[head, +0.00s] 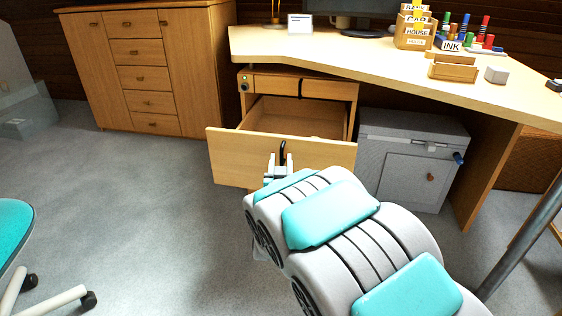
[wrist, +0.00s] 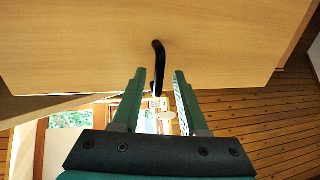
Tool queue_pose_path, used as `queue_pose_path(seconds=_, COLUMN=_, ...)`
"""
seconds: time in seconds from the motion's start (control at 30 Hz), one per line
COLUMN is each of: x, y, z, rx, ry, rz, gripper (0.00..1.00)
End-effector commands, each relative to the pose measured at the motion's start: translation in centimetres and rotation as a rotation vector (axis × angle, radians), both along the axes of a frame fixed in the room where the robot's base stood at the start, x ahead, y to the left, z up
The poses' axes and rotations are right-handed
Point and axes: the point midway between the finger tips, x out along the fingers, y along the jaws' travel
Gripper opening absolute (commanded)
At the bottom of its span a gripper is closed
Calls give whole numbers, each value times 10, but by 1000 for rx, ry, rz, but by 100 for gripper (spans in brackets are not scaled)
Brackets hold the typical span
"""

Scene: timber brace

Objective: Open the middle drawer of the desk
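The desk (head: 390,72) has a wooden drawer unit under its left part. A drawer (head: 232,155) below the unit's top row is pulled well out, its inside showing. Its front carries a black bar handle (head: 283,150). My gripper (head: 279,166) is at this handle in the head view. In the wrist view, the fingers of my gripper (wrist: 160,78) are apart, with the handle (wrist: 158,52) between or just beyond their tips and a gap on each side. The unit's lower part is hidden behind the drawer front.
A grey cabinet (head: 400,130) stands right of the drawer unit. A wooden sideboard (head: 90,60) stands at the back left. A teal chair (head: 12,235) is at the left edge. The carpet (head: 120,190) left of the drawer is clear.

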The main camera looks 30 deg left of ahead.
Motion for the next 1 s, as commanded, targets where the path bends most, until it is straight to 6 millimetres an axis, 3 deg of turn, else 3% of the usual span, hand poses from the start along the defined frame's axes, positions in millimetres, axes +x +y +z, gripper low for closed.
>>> queue_pose_path(seconds=0.33, x=-4, y=-2, z=0, rx=0, ry=1, rz=0, gripper=44)
queue_pose_path(seconds=0.8, x=-62, y=-27, z=-1, rx=0, ry=3, rz=1, gripper=44)
queue_pose_path(seconds=1.0, x=-71, y=-32, z=0, rx=0, ry=1, rz=0, gripper=44)
